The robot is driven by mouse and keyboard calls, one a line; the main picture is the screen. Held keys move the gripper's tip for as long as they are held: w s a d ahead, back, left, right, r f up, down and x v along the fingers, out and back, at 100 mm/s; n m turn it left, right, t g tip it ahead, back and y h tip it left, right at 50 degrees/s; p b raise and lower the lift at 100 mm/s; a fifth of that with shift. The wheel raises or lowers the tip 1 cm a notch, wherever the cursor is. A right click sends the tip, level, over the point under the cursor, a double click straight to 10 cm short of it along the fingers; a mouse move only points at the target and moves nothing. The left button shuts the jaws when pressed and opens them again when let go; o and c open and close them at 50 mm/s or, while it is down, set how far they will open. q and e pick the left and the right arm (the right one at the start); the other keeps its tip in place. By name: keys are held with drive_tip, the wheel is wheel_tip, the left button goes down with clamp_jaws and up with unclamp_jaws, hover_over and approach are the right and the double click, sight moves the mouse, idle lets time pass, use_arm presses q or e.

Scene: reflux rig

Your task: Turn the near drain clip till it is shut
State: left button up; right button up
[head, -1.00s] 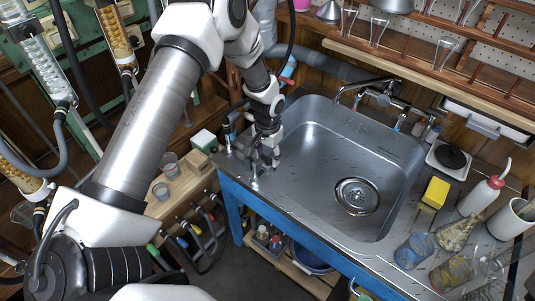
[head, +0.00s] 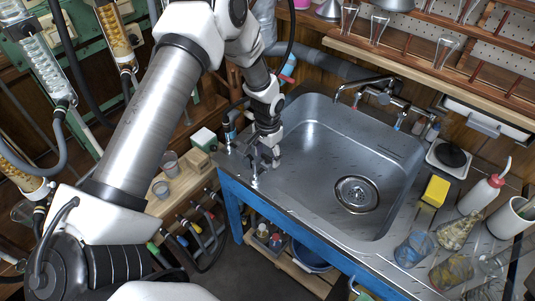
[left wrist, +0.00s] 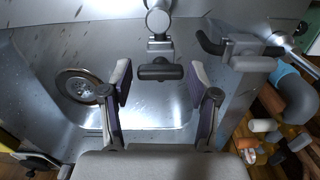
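In the left wrist view, a drain clip with a dark crossbar handle (left wrist: 158,72) and a metal body stands above the sink's steel. I take it as the near clip. My left gripper (left wrist: 160,78) is open, with one finger on each side of that handle. A gap shows between each finger and the handle. In the head view my left gripper (head: 264,158) points down at the sink's left rim, and it largely hides the clip there. Another clip (left wrist: 250,62) with a dark bent handle sits to the right in the wrist view. My right gripper is not in view.
The steel sink (head: 335,140) with its round drain (head: 356,195) lies right of the gripper. A tap (head: 375,90) stands behind. A yellow sponge (head: 435,191), a wash bottle (head: 482,194) and glassware stand at the right. A low wooden bench (head: 180,190) is at the left.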

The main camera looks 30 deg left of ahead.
sight(268, 157)
use_arm(q)
wheel_tip(268, 157, up, 12)
idle(0.4)
idle(0.4)
